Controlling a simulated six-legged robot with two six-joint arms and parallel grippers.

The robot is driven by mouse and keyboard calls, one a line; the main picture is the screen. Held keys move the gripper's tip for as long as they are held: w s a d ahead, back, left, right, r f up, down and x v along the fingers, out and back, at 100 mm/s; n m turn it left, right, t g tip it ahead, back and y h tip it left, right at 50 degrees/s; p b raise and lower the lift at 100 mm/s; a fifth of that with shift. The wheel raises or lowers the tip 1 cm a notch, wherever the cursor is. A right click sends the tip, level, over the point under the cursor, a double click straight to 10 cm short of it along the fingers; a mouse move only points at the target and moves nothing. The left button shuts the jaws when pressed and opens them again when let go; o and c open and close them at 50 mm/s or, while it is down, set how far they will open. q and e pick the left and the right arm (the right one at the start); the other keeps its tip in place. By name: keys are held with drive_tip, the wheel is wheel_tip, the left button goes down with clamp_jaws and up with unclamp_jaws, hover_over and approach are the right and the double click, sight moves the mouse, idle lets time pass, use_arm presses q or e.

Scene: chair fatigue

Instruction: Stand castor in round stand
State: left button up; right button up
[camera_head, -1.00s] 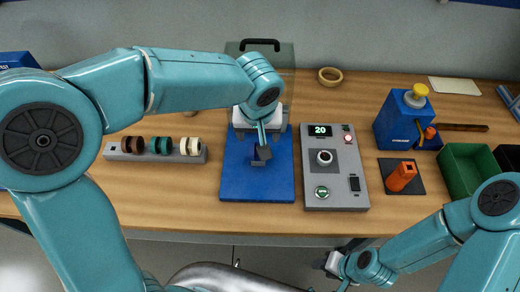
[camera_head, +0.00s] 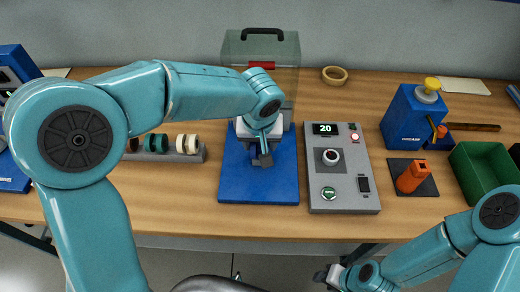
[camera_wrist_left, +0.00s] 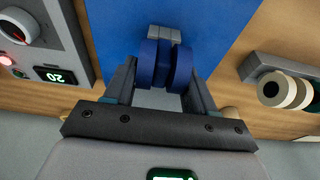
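A blue twin-wheeled castor (camera_wrist_left: 162,65) sits between my left gripper's fingers in the left wrist view, with a finger against each side. A grey block (camera_wrist_left: 166,33) is right behind it. In the head view my left gripper (camera_head: 263,155) is low over the blue base plate (camera_head: 258,190), and the castor is hidden. A round tan ring (camera_head: 335,74), perhaps the round stand, lies flat at the back of the table. My right gripper (camera_head: 328,276) is in front of the table edge, too small to tell whether it is open.
A grey rack (camera_head: 190,155) with several castor wheels stands left of the plate. A grey control box (camera_head: 343,190) showing 20 stands right of it. A clear guard (camera_head: 285,50) is behind. Farther right are a blue device (camera_head: 405,115), an orange block (camera_head: 412,177) and a green bin (camera_head: 485,165).

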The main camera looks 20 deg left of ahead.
use_arm(q)
drive_tip(key=shift+c, duration=0.2)
drive_tip(key=shift+w+r, duration=0.1)
drive_tip(key=shift+r, duration=0.05)
drive_tip(key=shift+r, duration=0.15)
drive_tip(key=shift+r+p, duration=1)
drive_tip(key=shift+r, duration=0.45)
drive_tip(key=shift+r+p, duration=1.3)
drive_tip(key=shift+r, duration=0.7)
